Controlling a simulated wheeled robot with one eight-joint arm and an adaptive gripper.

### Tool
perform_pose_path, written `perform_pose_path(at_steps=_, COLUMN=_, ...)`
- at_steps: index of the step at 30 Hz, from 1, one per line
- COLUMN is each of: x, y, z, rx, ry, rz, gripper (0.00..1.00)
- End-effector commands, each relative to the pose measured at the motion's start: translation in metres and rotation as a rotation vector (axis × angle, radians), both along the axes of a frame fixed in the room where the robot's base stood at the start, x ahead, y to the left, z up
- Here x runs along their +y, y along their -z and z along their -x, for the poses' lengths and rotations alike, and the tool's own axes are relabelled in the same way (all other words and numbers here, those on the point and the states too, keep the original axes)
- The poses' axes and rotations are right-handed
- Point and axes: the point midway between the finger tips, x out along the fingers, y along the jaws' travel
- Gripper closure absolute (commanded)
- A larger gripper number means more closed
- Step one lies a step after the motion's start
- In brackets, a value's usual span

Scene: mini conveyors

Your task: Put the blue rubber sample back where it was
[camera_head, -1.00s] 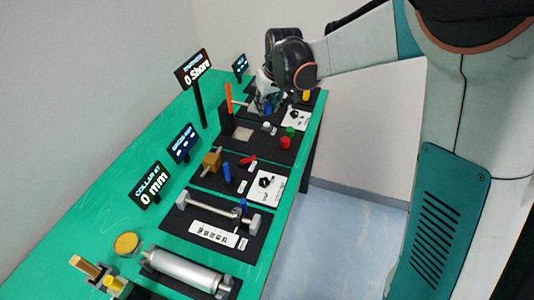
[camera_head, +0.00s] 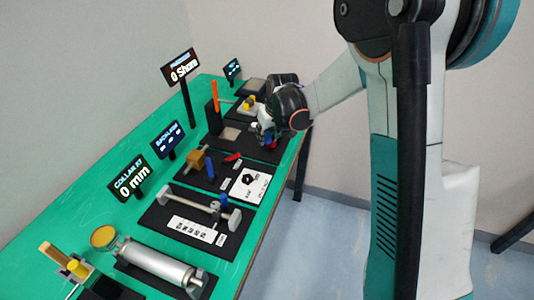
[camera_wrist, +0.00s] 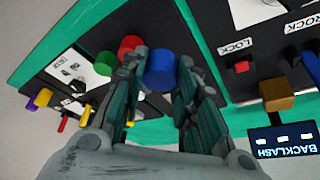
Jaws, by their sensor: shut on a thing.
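In the wrist view, my gripper (camera_wrist: 157,92) has its two fingers around the blue rubber sample (camera_wrist: 161,68), a short blue cylinder with its round top towards the camera. In the head view, my gripper (camera_head: 265,132) is low over a black sample board (camera_head: 231,134), where it hides most of the sample. A red cylinder (camera_wrist: 130,43) and a green cylinder (camera_wrist: 105,62) stand close beside the left finger in the wrist view. I cannot tell whether the blue sample touches the board.
The neighbouring backlash board carries a tan block (camera_head: 194,156), a blue post (camera_head: 210,167) and a red lever (camera_head: 232,157). An orange upright (camera_head: 215,92) and a sign post (camera_head: 188,104) stand behind the sample board. The bench's right edge is close to my arm.

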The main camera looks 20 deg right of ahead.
Motion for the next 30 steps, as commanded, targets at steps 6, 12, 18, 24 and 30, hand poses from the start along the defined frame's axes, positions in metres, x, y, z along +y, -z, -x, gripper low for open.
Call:
perform_pose_path(at_steps=6, x=0.0, y=0.024, z=0.0, rx=0.0, ry=0.0, rz=0.0, gripper=0.95)
perform_pose_path(at_steps=12, x=0.0, y=0.041, z=0.0, rx=0.0, ry=0.0, rz=0.0, gripper=0.95)
perform_pose_path(at_steps=18, x=0.0, y=0.067, z=0.0, rx=0.0, ry=0.0, rz=0.0, gripper=0.95)
perform_pose_path(at_steps=24, x=0.0, y=0.066, z=0.0, rx=0.0, ry=0.0, rz=0.0, gripper=0.95)
perform_pose_path(at_steps=30, x=0.0, y=0.07, z=0.0, rx=0.0, ry=0.0, rz=0.0, gripper=0.7)
